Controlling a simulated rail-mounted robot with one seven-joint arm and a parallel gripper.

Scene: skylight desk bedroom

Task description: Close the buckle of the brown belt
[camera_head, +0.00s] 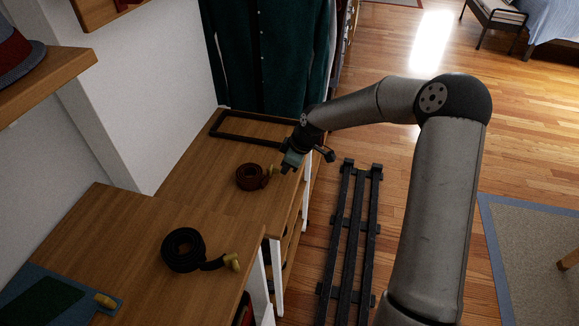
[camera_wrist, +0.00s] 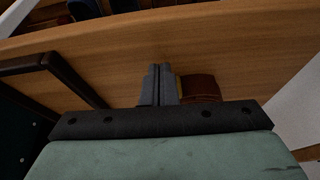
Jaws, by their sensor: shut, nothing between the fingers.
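The brown belt (camera_head: 249,178) lies coiled on the wooden cabinet top, with its brass-coloured buckle (camera_head: 273,170) at the right side of the coil. My gripper (camera_head: 287,171) is low over the top's right edge, just right of the buckle. In the wrist view its two grey fingers (camera_wrist: 158,86) are together with nothing between them. The brown belt (camera_wrist: 200,88) shows there right beside the fingers, partly hidden by the gripper body. A thin strip of the buckle shows between them. I cannot tell whether the fingers touch the buckle, or whether it is open or closed.
A black belt (camera_head: 181,249) with a brass buckle (camera_head: 232,261) lies coiled on the nearer top. A dark rectangular frame (camera_head: 232,136) lies behind the brown belt. A dark green garment (camera_head: 262,60) hangs at the back. The wood (camera_head: 205,185) left of the brown belt is clear.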

